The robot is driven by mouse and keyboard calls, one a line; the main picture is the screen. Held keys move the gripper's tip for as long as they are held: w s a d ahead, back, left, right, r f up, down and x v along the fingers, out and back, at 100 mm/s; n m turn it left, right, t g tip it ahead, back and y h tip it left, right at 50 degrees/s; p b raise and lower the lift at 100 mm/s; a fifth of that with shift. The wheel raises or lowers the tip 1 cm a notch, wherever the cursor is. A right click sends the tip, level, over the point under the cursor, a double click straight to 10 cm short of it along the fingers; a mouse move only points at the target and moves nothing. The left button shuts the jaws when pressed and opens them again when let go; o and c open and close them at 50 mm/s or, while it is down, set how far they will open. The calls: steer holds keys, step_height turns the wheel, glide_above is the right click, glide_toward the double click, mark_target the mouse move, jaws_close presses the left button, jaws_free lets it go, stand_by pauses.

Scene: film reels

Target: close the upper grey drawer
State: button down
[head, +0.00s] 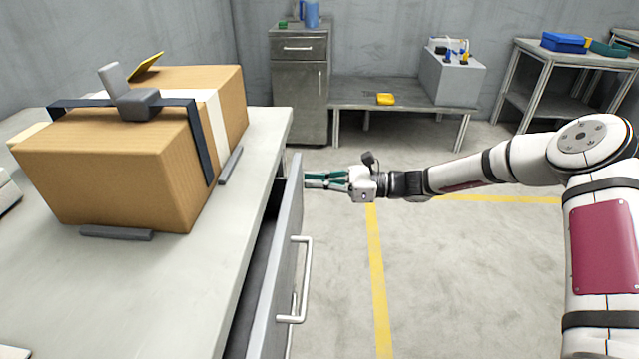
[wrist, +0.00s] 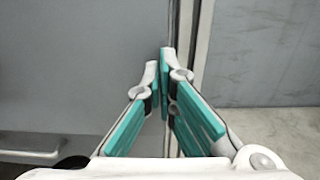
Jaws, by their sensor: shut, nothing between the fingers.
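The upper grey drawer (head: 278,268) is pulled part way out below the counter edge, with a dark gap behind its front panel. Its light handle (head: 296,282) is on the outer face; part of a handle also shows at the lower left of the wrist view (wrist: 45,142). My gripper (head: 308,180) is shut and empty, its teal fingers pointing left at the far end of the drawer front. In the wrist view my fingertips (wrist: 164,62) are close together in front of the grey panel near its right edge. I cannot tell whether they touch it.
A cardboard box (head: 110,165) with straps and a tape dispenser-like grey piece sits on the counter (head: 180,275). A metal cabinet (head: 300,85) and a low bench (head: 400,97) stand at the back. The floor (head: 460,270) right of the drawer is clear.

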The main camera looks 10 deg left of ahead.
steer(key=shift+a, duration=0.1)
steer(key=shift+s+a+p, duration=0.15)
steer(key=shift+a+p, duration=0.3)
steer(key=shift+a, duration=1.75)
